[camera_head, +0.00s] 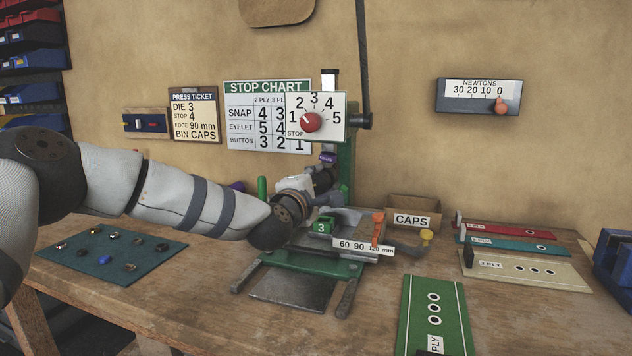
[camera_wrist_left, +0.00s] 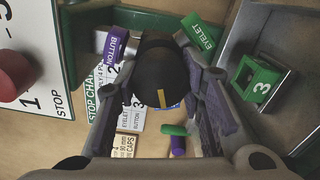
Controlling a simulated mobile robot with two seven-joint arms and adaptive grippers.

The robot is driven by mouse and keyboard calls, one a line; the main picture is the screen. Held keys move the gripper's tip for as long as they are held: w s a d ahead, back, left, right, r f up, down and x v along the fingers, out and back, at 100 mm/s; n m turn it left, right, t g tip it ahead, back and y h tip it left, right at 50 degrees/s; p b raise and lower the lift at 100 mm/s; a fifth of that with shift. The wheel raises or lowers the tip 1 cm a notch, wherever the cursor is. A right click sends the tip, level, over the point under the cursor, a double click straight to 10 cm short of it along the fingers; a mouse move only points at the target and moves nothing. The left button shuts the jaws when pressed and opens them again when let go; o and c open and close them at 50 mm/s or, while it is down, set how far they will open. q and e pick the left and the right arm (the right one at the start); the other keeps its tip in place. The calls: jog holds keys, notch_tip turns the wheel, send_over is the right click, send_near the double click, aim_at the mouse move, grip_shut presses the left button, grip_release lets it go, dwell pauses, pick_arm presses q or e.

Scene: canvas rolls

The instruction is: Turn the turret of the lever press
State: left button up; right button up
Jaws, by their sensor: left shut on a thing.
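The lever press (camera_head: 345,185) has a green frame, and its long dark lever (camera_head: 363,60) stands upright. In the left wrist view the turret (camera_wrist_left: 155,75) is a dark round body with a yellow mark, with a purple BUTTON tag (camera_wrist_left: 115,43) and a green EYELET tag (camera_wrist_left: 200,33) beside it. My left gripper (camera_wrist_left: 160,52) has its fingers on both sides of the turret and is shut on it. In the head view my left gripper (camera_head: 318,183) reaches the press head from the left and partly hides the turret. My right gripper is not in view.
A red stop knob (camera_head: 311,122) sits on the numbered plate above. A green block marked 3 (camera_head: 323,226) is below, by the edge scale (camera_head: 362,248). The CAPS box (camera_head: 412,220) stands right of the press. A mat with small parts (camera_head: 110,254) lies left.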

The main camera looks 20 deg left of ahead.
pick_arm(q)
jog(key=m, duration=0.5)
jog(key=shift+r+m, duration=0.1)
jog(key=shift+m, duration=2.3)
jog(key=o, duration=1.1)
jog(key=shift+o, duration=0.2)
jog(key=s, duration=1.2)
jog(key=shift+a, duration=0.2)
